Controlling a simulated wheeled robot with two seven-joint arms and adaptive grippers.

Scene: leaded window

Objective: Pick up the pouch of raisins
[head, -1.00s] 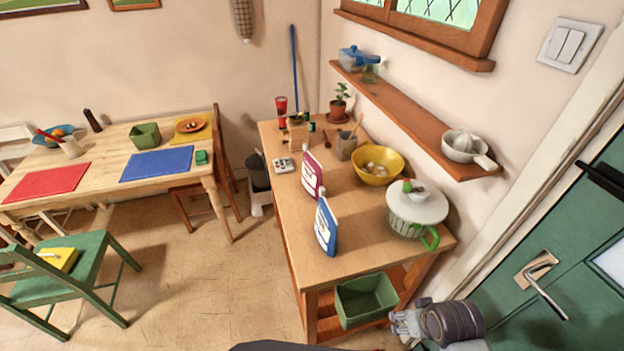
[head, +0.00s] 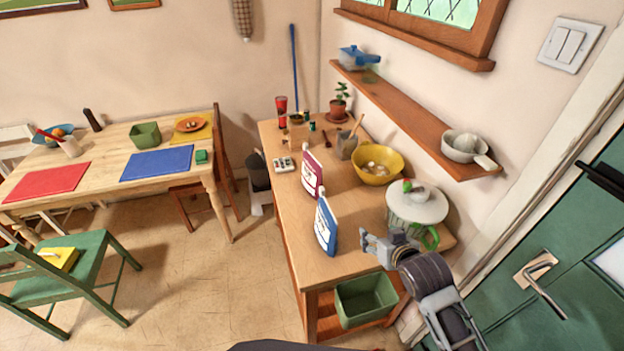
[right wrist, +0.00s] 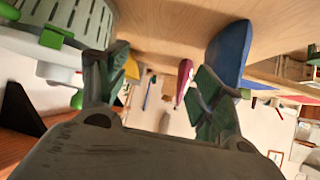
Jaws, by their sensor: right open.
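Two spouted pouches stand upright on the wooden side table: a crimson one (head: 312,173) and, nearer me, a blue one (head: 326,228). Both have white labels too small to read, so I cannot tell which holds raisins. My right gripper (head: 366,243) is open and empty, over the near right part of the table, to the right of the blue pouch and apart from it. In the right wrist view, the blue pouch (right wrist: 232,48) shows behind one finger of the open gripper (right wrist: 165,75), with the crimson pouch (right wrist: 183,82) farther off between the fingers. My left gripper is out of view.
A lidded white and green container (head: 415,208) stands close behind my right gripper. A yellow bowl (head: 378,165), a pot (head: 346,146) and a calculator-like item (head: 284,164) are farther back. A green bin (head: 366,300) sits below. The front table area left of the blue pouch is clear.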

